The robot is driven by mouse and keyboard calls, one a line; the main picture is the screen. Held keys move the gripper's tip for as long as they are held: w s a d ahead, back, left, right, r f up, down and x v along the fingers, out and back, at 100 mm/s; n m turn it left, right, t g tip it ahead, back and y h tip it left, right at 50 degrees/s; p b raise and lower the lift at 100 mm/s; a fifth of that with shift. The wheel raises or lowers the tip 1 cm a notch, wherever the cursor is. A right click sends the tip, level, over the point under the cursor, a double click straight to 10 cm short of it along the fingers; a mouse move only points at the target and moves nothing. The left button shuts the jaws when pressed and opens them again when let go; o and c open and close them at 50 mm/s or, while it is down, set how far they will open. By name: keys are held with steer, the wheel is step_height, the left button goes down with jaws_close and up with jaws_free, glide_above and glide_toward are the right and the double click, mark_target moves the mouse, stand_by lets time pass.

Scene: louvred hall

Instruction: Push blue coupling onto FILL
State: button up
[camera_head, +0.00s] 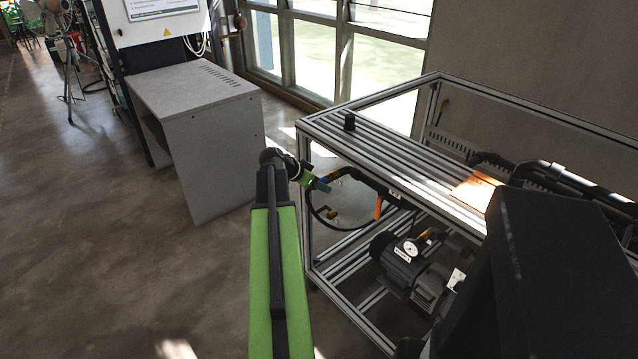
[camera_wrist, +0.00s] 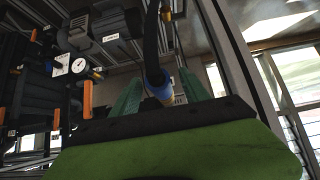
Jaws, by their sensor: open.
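In the wrist view the blue coupling (camera_wrist: 154,76) sits on the end of a black hose (camera_wrist: 151,38), with a brass part below it. My gripper (camera_wrist: 158,80) is open, with one green finger on each side of the coupling; I cannot tell whether they touch it. In the head view my gripper (camera_head: 320,184) is at the near left end of the metal frame, with the blue coupling (camera_head: 325,180) at its fingertips, partly hidden. I cannot read a FILL label in either view.
A pump (camera_head: 405,262) with a gauge (camera_head: 410,247) sits inside. An orange handle (camera_head: 378,208) hangs near the hose. A grey cabinet (camera_head: 205,150) stands left; floor between is clear.

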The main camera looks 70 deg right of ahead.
steer(key=w+a+r+p, duration=0.2)
steer(key=w+a, duration=0.1)
steer(key=a, duration=0.2)
steer(key=shift+w+a+r+p, duration=0.2)
steer(key=shift+w+r+p, duration=0.15)
steer(key=p+v, duration=1.2)
steer(key=v, duration=0.5)
steer(key=shift+a+r, duration=0.2)
